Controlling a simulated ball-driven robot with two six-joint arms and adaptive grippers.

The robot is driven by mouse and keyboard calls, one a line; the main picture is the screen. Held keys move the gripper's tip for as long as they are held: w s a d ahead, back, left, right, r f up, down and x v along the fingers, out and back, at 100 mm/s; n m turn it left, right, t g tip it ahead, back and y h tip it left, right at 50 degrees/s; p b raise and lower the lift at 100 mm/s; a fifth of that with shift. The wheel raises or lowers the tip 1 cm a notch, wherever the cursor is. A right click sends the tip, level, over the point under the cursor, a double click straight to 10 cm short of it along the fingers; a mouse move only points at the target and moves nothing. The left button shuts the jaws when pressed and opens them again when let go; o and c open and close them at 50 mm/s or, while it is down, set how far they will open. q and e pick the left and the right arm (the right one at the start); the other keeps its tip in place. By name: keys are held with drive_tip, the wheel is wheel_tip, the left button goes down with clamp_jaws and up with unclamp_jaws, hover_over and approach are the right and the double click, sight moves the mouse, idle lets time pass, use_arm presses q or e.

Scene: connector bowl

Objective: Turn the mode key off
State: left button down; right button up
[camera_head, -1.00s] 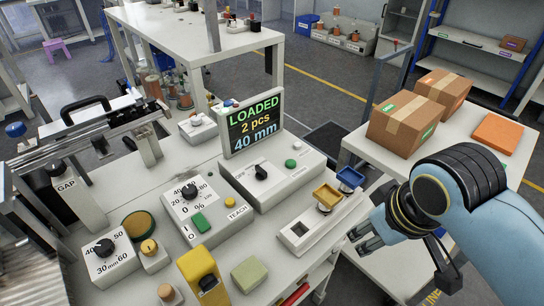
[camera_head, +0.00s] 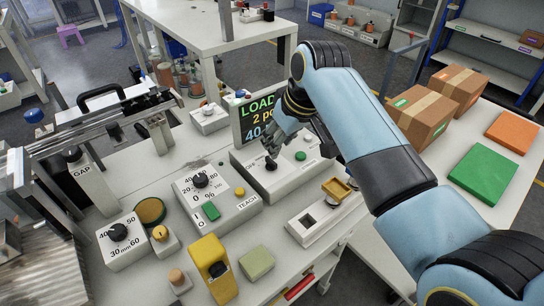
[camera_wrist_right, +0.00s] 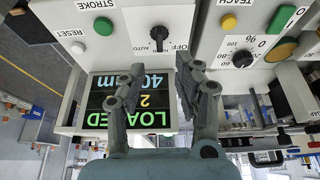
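The black key knob (camera_head: 270,163), which I take as the mode key, sits on a white control box (camera_head: 262,183) in front of the display. It also shows in the right wrist view (camera_wrist_right: 159,34), its narrow end pointing down toward the display, with an OFF label to its lower right. My right gripper (camera_head: 284,145) hangs over the box near the knob and partly covers the display. In the wrist view its two fingers (camera_wrist_right: 160,64) are apart with nothing between them, and the knob lies just beyond their tips. My left gripper is not in view.
The display (camera_head: 259,115) stands close behind. A white button (camera_wrist_right: 78,47) and a green button (camera_head: 300,156) share the box. The dial box (camera_head: 214,208) is on its left.

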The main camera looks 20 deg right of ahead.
sight(271, 160)
drive_tip(key=x, duration=0.8)
drive_tip(key=shift+b, duration=0.4)
drive_tip(key=shift+s, duration=0.1)
clamp_jaws()
